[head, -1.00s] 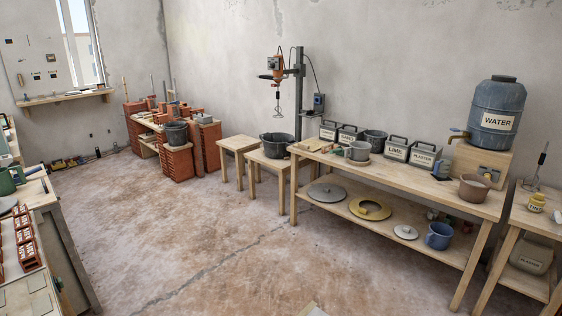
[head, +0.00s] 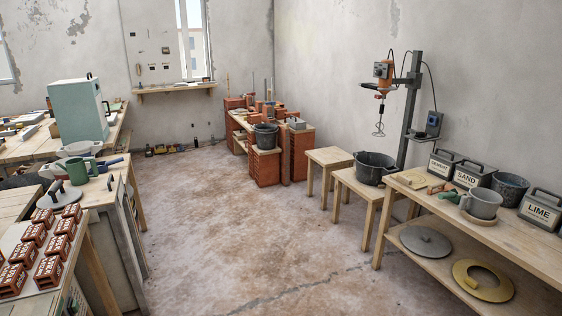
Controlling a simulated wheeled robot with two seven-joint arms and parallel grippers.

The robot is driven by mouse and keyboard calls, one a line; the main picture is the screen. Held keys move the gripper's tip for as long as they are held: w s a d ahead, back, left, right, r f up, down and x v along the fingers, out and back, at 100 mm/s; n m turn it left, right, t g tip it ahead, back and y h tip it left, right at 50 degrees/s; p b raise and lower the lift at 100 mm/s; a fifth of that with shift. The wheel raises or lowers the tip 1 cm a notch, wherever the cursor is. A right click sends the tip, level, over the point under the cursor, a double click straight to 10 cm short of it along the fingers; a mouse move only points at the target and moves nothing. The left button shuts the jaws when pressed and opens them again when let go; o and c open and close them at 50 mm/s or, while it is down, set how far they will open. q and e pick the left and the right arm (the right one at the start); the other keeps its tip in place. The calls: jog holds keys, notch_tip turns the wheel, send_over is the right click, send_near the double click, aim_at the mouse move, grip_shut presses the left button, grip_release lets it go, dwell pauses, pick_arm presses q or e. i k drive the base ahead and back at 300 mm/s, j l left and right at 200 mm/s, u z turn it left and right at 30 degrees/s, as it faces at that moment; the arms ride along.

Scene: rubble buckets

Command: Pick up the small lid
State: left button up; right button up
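Neither of my grippers is in view. A flat round grey lid (head: 425,241) lies on the lower shelf of the right-hand bench. A yellow round disc (head: 483,281) with an opening lies beside it on the same shelf. A grey disc with an upright dark handle (head: 59,196) lies on the left table; I cannot tell whether it is a lid. The smaller pale lid seen earlier further along the lower shelf is outside the current view.
The right-hand bench (head: 515,236) holds a grey mug (head: 482,203) and labelled boxes such as LIME (head: 541,210). A black bucket (head: 374,167) stands on a stool. Red bricks (head: 48,252) and a green mug (head: 82,170) are on the left. The middle floor (head: 220,230) is clear.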

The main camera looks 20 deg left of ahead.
aim_at(56, 198)
jog(key=i+j+u, duration=0.2)
jog(key=i+u, duration=0.65)
jog(key=i+l+u, duration=0.15)
jog(key=i+u, duration=0.25)
jog(key=i, duration=0.15)
jog(key=i+u, duration=0.3)
jog(key=i, duration=0.25)
jog(key=i+l+u, duration=0.25)
jog(key=i, duration=0.35)
jog(key=i+u, duration=0.2)
jog(key=u, duration=0.25)
jog(key=i+u, duration=0.25)
jog(key=u, duration=0.15)
jog(key=i+l+u, duration=0.15)
jog(key=u, duration=0.3)
jog(key=i+l+u, duration=0.2)
jog(key=u, duration=0.2)
jog(key=i+l+u, duration=0.2)
jog(key=u, duration=0.15)
jog(key=i+l+u, duration=0.15)
jog(key=l+u, duration=0.2)
